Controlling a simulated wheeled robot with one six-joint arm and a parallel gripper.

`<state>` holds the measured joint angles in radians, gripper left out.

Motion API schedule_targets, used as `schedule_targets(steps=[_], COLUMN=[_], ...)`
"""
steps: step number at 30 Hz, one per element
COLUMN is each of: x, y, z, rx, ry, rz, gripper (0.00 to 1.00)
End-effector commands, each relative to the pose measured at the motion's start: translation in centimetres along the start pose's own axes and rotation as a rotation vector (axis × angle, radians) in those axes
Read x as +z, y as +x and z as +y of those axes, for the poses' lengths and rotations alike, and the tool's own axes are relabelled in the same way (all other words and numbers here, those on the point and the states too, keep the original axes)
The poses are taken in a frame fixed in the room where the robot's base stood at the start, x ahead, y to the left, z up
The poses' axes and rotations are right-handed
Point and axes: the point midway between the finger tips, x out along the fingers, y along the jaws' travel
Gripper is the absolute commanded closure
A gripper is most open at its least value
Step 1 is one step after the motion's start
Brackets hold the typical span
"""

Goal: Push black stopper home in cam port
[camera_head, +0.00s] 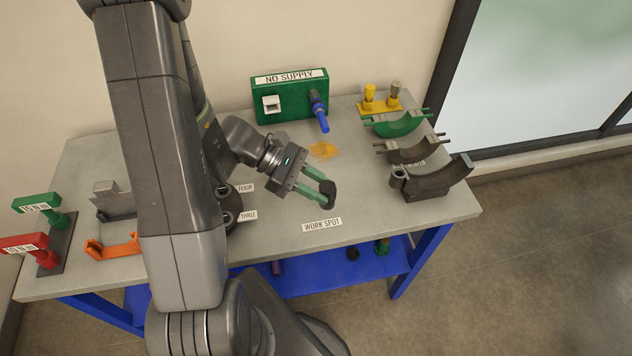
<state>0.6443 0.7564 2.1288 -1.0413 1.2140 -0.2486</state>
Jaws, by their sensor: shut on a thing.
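My gripper (327,192) has green fingers shut on a small black piece, which looks like the black stopper (329,190). It is held above the grey bench, short of the "WORK SPOT" label (322,225). A dark round part with ring-like openings, one opening (228,217) beside the "THREE" label (248,215) and another beside "FOUR" (245,187), stands left of my gripper, partly hidden by my arm. I cannot tell which opening is the cam port. The held piece is apart from these openings.
A green "NO SUPPLY" box (290,103) with a blue-handled plug stands at the back. Curved green and dark saddles (430,180) line the right side. Red and green torque tools (38,218) and an orange bracket (112,248) are at left. Bench space around the label is clear.

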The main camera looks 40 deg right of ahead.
Motion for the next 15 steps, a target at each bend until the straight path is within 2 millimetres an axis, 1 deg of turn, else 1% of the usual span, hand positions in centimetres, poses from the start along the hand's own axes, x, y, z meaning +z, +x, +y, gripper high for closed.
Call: schedule_targets(steps=[1,15], x=[-0.5,-4.6], y=[0.3,2.4], z=[0.0,0.0], rx=[0.000,-0.002], ry=[0.000,0.001], rz=[0.000,0.001], gripper=[0.92,0.92])
